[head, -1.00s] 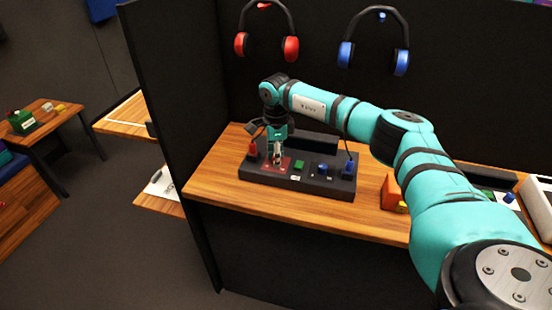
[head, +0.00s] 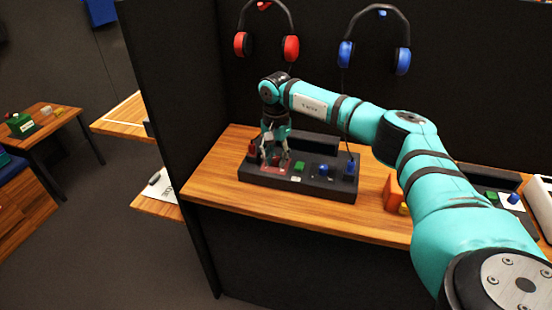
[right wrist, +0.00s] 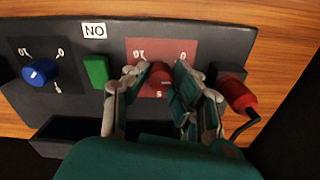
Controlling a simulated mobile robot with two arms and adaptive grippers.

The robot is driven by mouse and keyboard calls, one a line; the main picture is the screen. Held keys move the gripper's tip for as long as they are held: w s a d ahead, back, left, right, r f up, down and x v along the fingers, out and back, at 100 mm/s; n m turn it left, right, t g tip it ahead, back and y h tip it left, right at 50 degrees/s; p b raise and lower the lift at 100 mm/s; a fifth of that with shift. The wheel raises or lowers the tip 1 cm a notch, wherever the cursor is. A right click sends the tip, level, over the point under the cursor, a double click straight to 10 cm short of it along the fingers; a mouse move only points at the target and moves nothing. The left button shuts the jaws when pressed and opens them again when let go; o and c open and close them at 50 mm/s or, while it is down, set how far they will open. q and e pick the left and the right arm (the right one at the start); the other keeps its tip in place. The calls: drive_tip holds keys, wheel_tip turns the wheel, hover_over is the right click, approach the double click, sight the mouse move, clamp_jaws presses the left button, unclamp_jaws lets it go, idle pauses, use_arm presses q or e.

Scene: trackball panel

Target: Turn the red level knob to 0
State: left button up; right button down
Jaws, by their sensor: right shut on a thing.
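The red level knob (right wrist: 160,78) sits on a red plate (right wrist: 178,50) of the dark panel (head: 325,188). The plate shows 10 at its upper left, 0 at its upper right and 5 at the bottom in the right wrist view, where the lettering is upside down. My right gripper (right wrist: 158,82) is shut on the knob, with a finger on each side. In the head view my right gripper (head: 272,163) hides most of the knob. The way the knob points is not clear. My left gripper is not in view.
A red plug with a cable (right wrist: 238,96) is close beside the gripper's right finger. A green button (right wrist: 95,72) and a blue knob (right wrist: 40,71) are on the other side. Headphones (head: 290,47) hang on the dark wall behind. The table front (head: 230,200) is clear.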

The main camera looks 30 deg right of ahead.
sight(276, 158)
drive_tip(key=n, duration=0.3)
drive_tip(key=shift+r+n, duration=0.1)
drive_tip(key=shift+n, duration=0.3)
drive_tip(key=shift+w+n+b, duration=0.1)
drive_tip(key=shift+n+b, duration=0.3)
drive_tip(key=shift+n, duration=1.3)
drive_tip(key=c, duration=1.1)
unclamp_jaws()
wheel_tip(276, 158, up, 12)
